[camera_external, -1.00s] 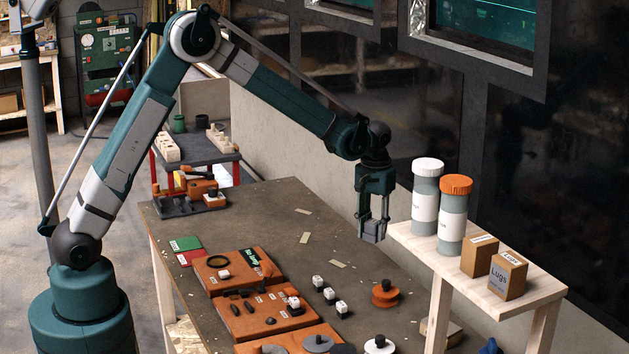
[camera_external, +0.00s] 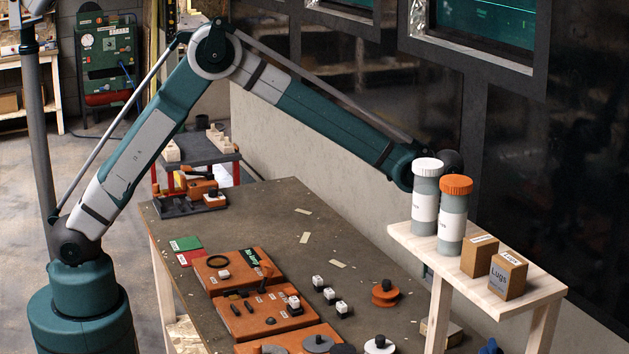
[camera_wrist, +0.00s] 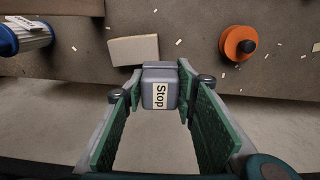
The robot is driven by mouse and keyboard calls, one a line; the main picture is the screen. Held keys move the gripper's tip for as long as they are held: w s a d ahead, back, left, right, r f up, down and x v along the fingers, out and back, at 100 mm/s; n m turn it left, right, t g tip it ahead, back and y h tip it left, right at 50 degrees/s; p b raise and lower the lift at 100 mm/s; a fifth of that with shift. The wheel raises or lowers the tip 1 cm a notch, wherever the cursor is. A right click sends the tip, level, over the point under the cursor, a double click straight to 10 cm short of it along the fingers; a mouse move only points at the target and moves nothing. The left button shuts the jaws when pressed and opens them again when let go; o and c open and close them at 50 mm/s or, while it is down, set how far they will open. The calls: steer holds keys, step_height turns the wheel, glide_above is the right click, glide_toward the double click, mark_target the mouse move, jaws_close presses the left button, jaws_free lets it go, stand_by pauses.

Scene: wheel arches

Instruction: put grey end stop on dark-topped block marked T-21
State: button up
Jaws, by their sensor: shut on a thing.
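The grey end stop (camera_wrist: 160,90), with a white label reading "Stop", is between the fingers of my gripper (camera_wrist: 160,102) in the wrist view. My gripper is shut on it. In the external view, my gripper and the end stop are hidden behind the bottles and the raised shelf. A pale rectangular block (camera_wrist: 133,50) lies just beyond the end stop in the wrist view, apart from it in the picture. A block (camera_external: 454,334) also shows partly under the shelf in the external view. I can read no T-21 mark on any block.
The raised shelf (camera_external: 520,300) carries two bottles (camera_external: 453,215) and two cardboard boxes (camera_external: 508,276) near my arm. An orange spool (camera_wrist: 238,43) stands on the table to the right in the wrist view. A blue thing (camera_wrist: 25,36) lies at left. Several small parts sit on orange trays (camera_external: 235,272).

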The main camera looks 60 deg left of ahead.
steer(key=d, duration=0.6)
steer(key=shift+s+m, duration=0.4)
steer(key=shift+s, duration=0.05)
steer(key=shift+r, duration=0.1)
steer(key=shift+f, duration=3.1)
steer(key=shift+f, duration=0.1)
steer(key=shift+f, duration=1.8)
steer(key=shift+f, duration=0.1)
steer(key=o, duration=0.5)
steer(key=shift+f, duration=0.1)
steer(key=shift+c, duration=0.2)
steer(key=o, duration=0.5)
steer(key=shift+c, duration=0.2)
